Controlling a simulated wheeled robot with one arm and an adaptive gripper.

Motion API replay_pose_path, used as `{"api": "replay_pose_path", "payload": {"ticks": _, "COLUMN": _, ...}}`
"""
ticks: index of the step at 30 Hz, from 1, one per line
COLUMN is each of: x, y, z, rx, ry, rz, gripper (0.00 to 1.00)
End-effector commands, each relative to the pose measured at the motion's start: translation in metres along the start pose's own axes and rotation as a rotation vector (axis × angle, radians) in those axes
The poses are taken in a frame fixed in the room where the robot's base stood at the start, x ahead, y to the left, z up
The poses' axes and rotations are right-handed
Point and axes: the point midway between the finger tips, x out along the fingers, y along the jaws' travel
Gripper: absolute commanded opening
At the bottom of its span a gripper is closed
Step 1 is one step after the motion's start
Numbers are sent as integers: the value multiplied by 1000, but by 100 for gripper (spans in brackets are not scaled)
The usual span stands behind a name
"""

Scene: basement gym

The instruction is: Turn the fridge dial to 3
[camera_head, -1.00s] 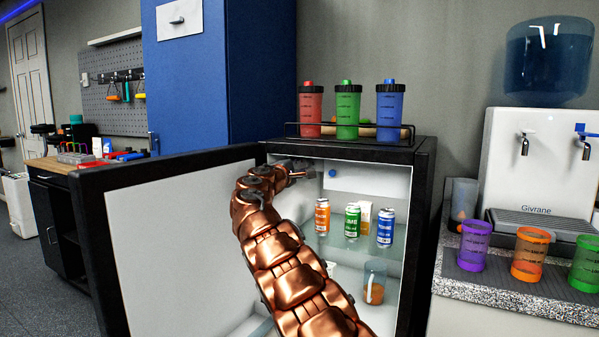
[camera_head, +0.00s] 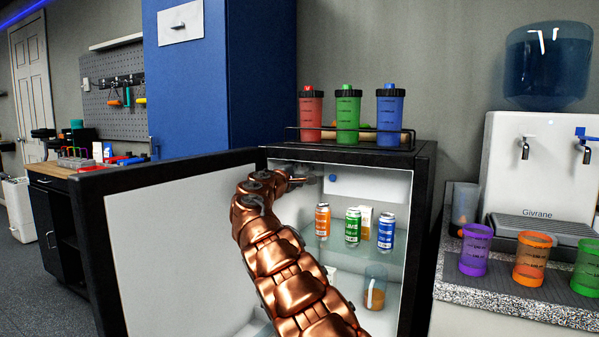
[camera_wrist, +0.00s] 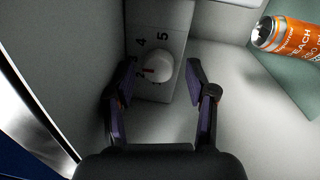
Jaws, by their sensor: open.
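The fridge dial (camera_wrist: 164,69) is a white round knob on a pale panel inside the fridge, seen in the wrist view. Its red mark points left, close to the 2; the numbers 4 and 5 show above it. My gripper (camera_wrist: 160,78) is open, with one dark finger on each side of the dial. I cannot tell whether either finger touches it. In the head view my gripper (camera_head: 302,181) is at the upper left inside the open fridge (camera_head: 425,200), and the dial is hidden there.
The fridge door (camera_head: 175,240) stands open on the left. Orange (camera_head: 322,220), green (camera_head: 353,227) and blue (camera_head: 386,231) cans stand on a shelf; the orange one also shows in the wrist view (camera_wrist: 292,40). A pitcher (camera_head: 375,288) sits below. Shakers stand on top.

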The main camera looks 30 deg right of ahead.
Motion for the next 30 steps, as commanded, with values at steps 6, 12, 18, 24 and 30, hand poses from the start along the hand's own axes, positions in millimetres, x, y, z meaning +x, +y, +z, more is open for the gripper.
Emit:
{"api": "replay_pose_path", "payload": {"ticks": 6, "x": 0, "y": 3, "z": 1, "rx": -16, "ry": 1, "rz": 3, "gripper": 58}}
{"api": "replay_pose_path", "payload": {"ticks": 12, "x": 0, "y": 9, "z": 3, "rx": -116, "ry": 7, "rz": 6, "gripper": 58}}
{"api": "replay_pose_path", "payload": {"ticks": 18, "x": 0, "y": 9, "z": 3, "rx": -288, "ry": 20, "rz": 6, "gripper": 58}}
{"api": "replay_pose_path", "payload": {"ticks": 24, "x": 0, "y": 8, "z": 2, "rx": -463, "ry": 35, "rz": 7, "gripper": 58}}
{"api": "replay_pose_path", "payload": {"ticks": 30, "x": 0, "y": 7, "z": 3, "rx": -629, "ry": 45, "rz": 7, "gripper": 58}}
